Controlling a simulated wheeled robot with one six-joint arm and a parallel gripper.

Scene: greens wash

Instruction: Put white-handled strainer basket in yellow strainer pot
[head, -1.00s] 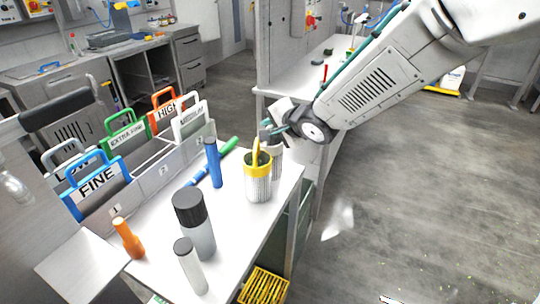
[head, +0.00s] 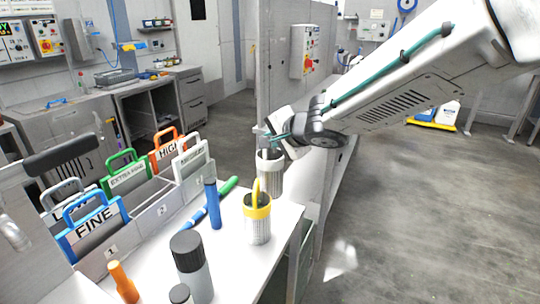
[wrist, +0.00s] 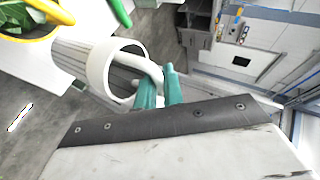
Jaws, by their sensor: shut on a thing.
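The white-handled strainer basket (head: 269,174) has a white rim and a grey perforated wall. My gripper (head: 275,141) is shut on its white handle and holds the basket upright in the head view, just behind and above the yellow pot. In the wrist view the teal fingertips (wrist: 160,88) close on the handle beside the basket's rim (wrist: 100,78). The yellow strainer pot (head: 257,226) stands near the table's right edge, with a yellow rim and upright yellow handle. In the wrist view its yellow rim (wrist: 40,36) shows at top left with green leaves inside. The basket's bottom is partly hidden by the pot's handle.
A blue bottle (head: 212,205), a green cylinder (head: 228,186) and a black-capped grey bottle (head: 192,268) are left of the pot. A rack (head: 150,222) of labelled, coloured-handle panels lines the table's left side. A partition stands behind.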

